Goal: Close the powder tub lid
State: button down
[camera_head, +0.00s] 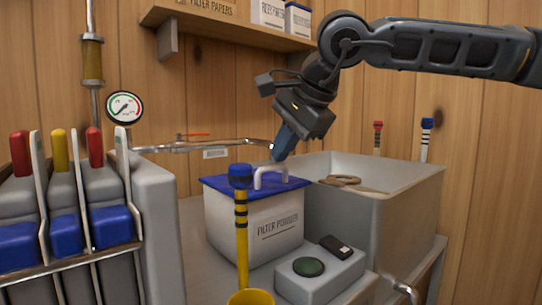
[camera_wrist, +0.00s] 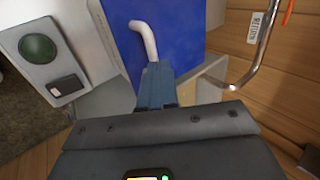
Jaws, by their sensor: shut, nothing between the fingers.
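The powder tub (camera_head: 262,226) is a white box labelled filter powder, standing on the grey bench. Its blue lid (camera_head: 222,183) lies flat across the top, and the lid also fills the upper middle of the wrist view (camera_wrist: 185,45). A white bar handle (camera_head: 258,177) stands on the lid; in the wrist view the handle (camera_wrist: 147,38) runs up from my fingertips. My gripper (camera_head: 278,157) is shut and empty, pointing down at the handle's far end. In the wrist view its blue-grey fingers (camera_wrist: 157,72) meet at the handle; whether they touch it I cannot tell.
A grey open basin (camera_head: 405,205) stands right of the tub. A switch box (camera_head: 322,280) with a green button sits in front. A yellow pole (camera_head: 241,240) with a blue top rises before the tub. Levers (camera_head: 60,195) stand left, and a metal pipe (camera_head: 165,148) runs behind.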

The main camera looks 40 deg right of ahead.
jog(key=shift+s+f+b, duration=0.25)
jog(key=shift+f+b, duration=0.15)
jog(key=shift+f, duration=0.15)
jog(key=shift+s+f+b, duration=0.2)
jog(key=shift+f+b, duration=0.2)
jog(key=shift+f, duration=0.1)
